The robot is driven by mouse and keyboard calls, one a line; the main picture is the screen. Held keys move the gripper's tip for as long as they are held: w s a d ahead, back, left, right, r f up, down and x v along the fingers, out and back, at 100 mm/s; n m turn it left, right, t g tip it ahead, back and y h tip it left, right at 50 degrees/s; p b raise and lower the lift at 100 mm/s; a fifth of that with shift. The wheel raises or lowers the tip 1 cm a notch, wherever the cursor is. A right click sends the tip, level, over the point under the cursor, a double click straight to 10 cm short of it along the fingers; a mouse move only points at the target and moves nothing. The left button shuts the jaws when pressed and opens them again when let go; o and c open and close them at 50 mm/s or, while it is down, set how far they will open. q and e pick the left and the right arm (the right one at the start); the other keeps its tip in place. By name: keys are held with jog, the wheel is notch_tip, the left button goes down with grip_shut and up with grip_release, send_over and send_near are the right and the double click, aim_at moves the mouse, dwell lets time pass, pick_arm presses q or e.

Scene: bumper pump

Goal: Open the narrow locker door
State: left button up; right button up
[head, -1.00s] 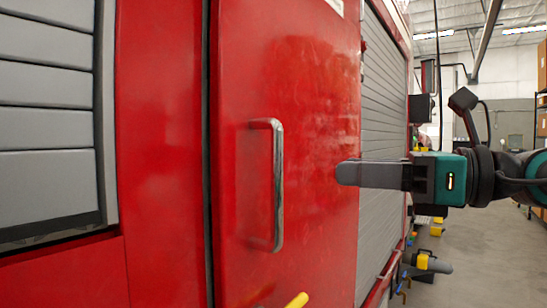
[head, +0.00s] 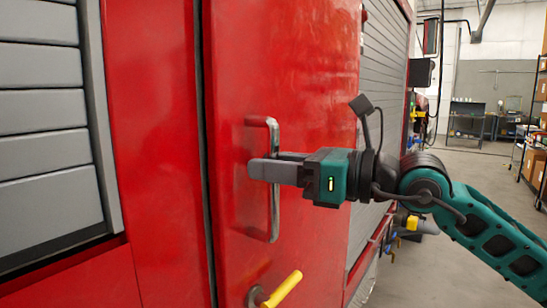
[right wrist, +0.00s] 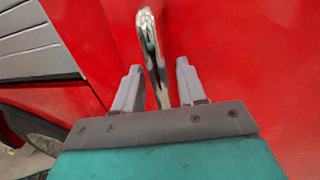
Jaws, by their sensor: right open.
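The narrow locker door (head: 302,66) is a tall red panel and looks closed, with a dark seam along its left edge. Its handle (head: 273,222) is an upright chrome bar on the door. My right gripper (head: 264,167) is at the handle's middle height, reaching in from the right. In the right wrist view the handle (right wrist: 153,60) runs between the two open fingers of the gripper (right wrist: 156,85), with a gap on each side. The fingers have not closed on it. My left gripper is in neither view.
A yellow lever (head: 284,289) sticks out from the red vehicle below the handle. Grey slatted shutters (head: 42,130) flank the door on the left, with another shutter (head: 381,95) on the right. Open floor (head: 470,190) lies to the right.

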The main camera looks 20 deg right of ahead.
jog(key=shift+w+a, duration=0.1)
jog(key=shift+c, duration=0.2)
grip_shut()
dwell(0.4)
